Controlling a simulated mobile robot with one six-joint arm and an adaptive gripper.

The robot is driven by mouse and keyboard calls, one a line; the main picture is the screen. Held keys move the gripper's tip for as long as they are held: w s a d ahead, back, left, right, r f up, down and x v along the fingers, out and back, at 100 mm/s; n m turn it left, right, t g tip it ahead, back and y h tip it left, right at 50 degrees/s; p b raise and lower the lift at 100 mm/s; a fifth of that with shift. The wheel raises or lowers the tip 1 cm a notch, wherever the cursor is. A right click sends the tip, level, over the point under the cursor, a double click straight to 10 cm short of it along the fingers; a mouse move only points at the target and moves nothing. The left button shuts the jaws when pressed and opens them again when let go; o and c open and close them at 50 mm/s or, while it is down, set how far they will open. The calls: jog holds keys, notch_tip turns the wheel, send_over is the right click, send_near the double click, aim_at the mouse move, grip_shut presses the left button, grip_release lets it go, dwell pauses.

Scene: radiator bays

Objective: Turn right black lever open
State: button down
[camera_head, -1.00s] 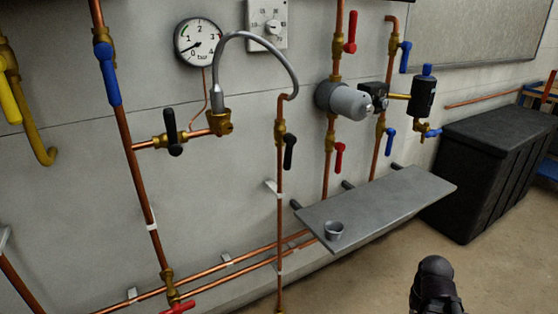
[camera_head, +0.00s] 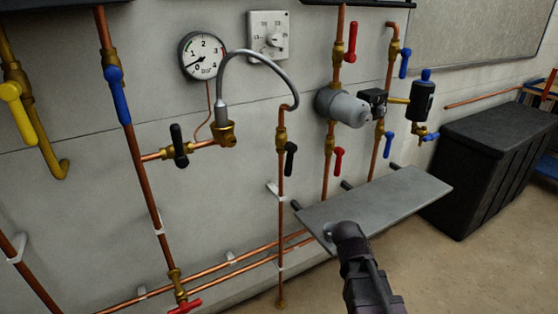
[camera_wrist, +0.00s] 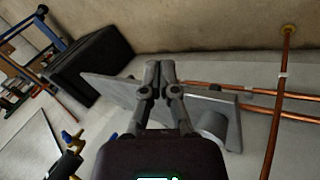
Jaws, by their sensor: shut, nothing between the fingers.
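The right black lever (camera_head: 290,160) is on a brass valve (camera_head: 281,140) on the vertical copper pipe below the grey hose. It points down, roughly along the pipe. Another black lever (camera_head: 179,146) stands upright on the horizontal pipe to its left. My gripper (camera_wrist: 160,68) is shut and empty in the wrist view, over the grey shelf. In the head view my arm reaches up in front of the shelf, below and to the right of the right black lever and clear of it; the fingers cannot be made out. The lever is not seen in the wrist view.
The grey shelf (camera_head: 400,200) juts from the wall below and right of the lever. Red levers (camera_head: 338,160) and blue levers (camera_head: 389,144) are to the right. A black chest (camera_head: 495,165) stands beyond the shelf.

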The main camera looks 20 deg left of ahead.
jog(key=s+a+r+n+t+y+p, duration=0.1)
jog(key=a+r+n+t+p, duration=0.2)
jog(key=a+r, duration=0.4)
jog(key=s+a+r+n+t+y+p, duration=0.1)
jog(key=a+r+n+t+p, duration=0.2)
jog(key=a+r, duration=0.5)
jog(key=s+a+r+n+t+y+p, duration=0.1)
jog(key=a+r+n+t+p, duration=0.3)
jog(key=a, duration=1.6)
notch_tip(320, 180, up, 4)
jog(key=shift+s+a+r+n+t, duration=0.1)
jog(key=shift+s+a+n+t, duration=0.25)
jog(key=shift+t, duration=0.45)
jog(key=shift+w+d, duration=0.1)
jog(key=b, duration=0.2)
send_near(289, 160)
jog(key=w+a+f, duration=0.3)
jog(key=w+a, duration=0.2)
jog(key=shift+w+d+f+b, duration=0.15)
jog(key=shift+w+d, duration=0.45)
jog(key=shift+d, duration=0.3)
jog(key=shift+w+d+b, duration=0.15)
jog(key=shift+w+d, duration=0.45)
jog(key=shift+d, duration=0.25)
